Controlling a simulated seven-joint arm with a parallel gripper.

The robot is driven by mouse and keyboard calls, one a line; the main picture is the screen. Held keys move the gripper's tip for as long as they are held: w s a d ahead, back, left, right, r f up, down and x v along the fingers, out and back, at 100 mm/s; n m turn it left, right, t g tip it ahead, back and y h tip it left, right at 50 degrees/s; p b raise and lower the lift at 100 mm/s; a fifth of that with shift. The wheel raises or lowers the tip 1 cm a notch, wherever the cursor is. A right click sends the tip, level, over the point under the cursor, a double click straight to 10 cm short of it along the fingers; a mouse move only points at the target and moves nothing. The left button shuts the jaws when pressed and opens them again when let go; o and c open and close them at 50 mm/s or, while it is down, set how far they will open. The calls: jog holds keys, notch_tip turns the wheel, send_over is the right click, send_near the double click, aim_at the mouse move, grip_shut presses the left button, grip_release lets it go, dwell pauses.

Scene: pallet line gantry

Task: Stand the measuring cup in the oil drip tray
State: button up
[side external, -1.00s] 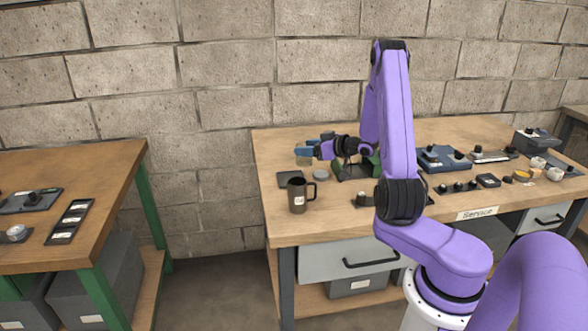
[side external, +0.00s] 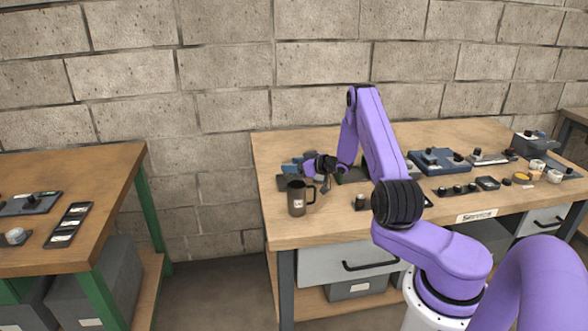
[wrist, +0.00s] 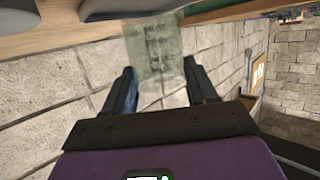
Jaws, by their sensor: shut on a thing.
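The measuring cup (wrist: 158,58), clear with printed marks, sits between the fingertips of my gripper (wrist: 162,85) in the wrist view. The fingers are shut on it. In the side view my gripper (side external: 294,168) is low over the left end of the service bench, just behind the dark mug. The cup cannot be made out clearly there. A flat dark square tray (side external: 282,184) lies under and beside the gripper, partly hidden. It may be the oil drip tray, but I cannot tell for sure.
The dark mug (side external: 297,198) stands close in front of my gripper. A small dark block (side external: 360,202) lies to its right. A blue tray (side external: 440,160) with dark parts is farther right. The bench (side external: 325,226) has bare wood at its front left.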

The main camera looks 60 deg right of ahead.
jog(key=shift+f, duration=0.65)
jog(key=shift+f, duration=0.1)
jog(key=o, duration=1.1)
jog(key=shift+c, duration=0.2)
jog(key=v, duration=1.2)
